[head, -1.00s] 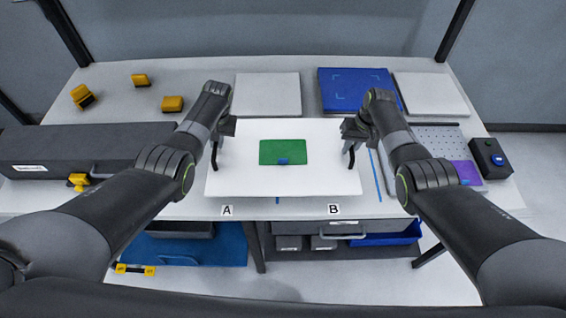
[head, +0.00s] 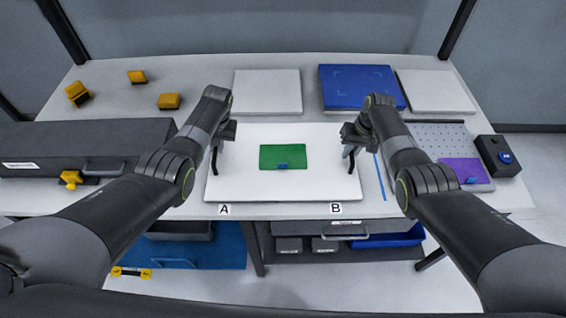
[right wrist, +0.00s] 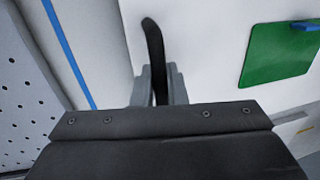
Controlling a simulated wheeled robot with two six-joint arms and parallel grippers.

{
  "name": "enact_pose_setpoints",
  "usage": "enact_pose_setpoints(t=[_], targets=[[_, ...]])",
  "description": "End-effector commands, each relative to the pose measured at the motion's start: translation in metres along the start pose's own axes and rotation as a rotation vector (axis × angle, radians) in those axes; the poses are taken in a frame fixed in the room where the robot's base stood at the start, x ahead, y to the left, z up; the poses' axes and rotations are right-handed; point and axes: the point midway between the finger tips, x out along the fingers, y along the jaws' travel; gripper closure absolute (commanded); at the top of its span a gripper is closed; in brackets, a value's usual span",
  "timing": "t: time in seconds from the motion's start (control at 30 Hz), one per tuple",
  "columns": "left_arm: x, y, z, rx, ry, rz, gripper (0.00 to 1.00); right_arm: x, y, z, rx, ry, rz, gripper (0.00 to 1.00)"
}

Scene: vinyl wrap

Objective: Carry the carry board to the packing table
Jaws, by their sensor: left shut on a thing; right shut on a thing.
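The carry board (head: 310,180) is a flat white panel with a dark upright handle near each side. A green sheet (head: 268,157) with a small blue tab lies on its middle. My left gripper (head: 217,141) is shut on the left handle, and my right gripper (head: 350,140) is shut on the right handle. The right wrist view shows the right gripper (right wrist: 158,88) around the dark handle, with the board (right wrist: 205,50) behind. The board looks level over the front middle of the white table (head: 110,207); I cannot tell whether it touches the tabletop.
Labels A (head: 224,210) and B (head: 336,209) mark the front edge. A dark case (head: 60,140) lies left. Behind are white panels (head: 268,90) and a blue panel (head: 360,87). A perforated plate (head: 440,140) with a purple sheet (head: 462,171) and a button box (head: 498,155) stand right.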

Motion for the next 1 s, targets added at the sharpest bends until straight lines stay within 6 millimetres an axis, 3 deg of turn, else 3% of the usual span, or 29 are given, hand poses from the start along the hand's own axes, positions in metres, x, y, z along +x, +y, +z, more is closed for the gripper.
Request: enact_pose_setpoints(t=[0.13,0.17,0.3,0.67,0.87,1.0], targets=[[0.009,0.001,-0.001,0.0,0.002,-0.001,1.0,0.008,0.002,-0.001,0.0,0.002,0.001,1.0],[0.006,0.001,0.0,0.0,0.0,-0.001,0.84,0.006,0.002,0.0,0.0,0.001,0.001,0.84],[0.006,0.001,0.0,0.0,0.0,-0.001,0.66,0.006,0.002,0.0,0.0,0.0,0.001,0.66],[0.004,0.001,0.0,0.0,0.0,0.0,0.66,0.006,0.001,0.0,0.0,0.0,0.0,0.66],[-0.013,0.002,-0.001,0.0,0.003,0.0,0.66,0.006,0.001,0.0,0.0,0.0,0.0,0.66],[-0.035,0.002,-0.001,0.0,0.005,0.001,0.66,0.006,0.001,0.0,0.0,0.0,0.0,0.66]])
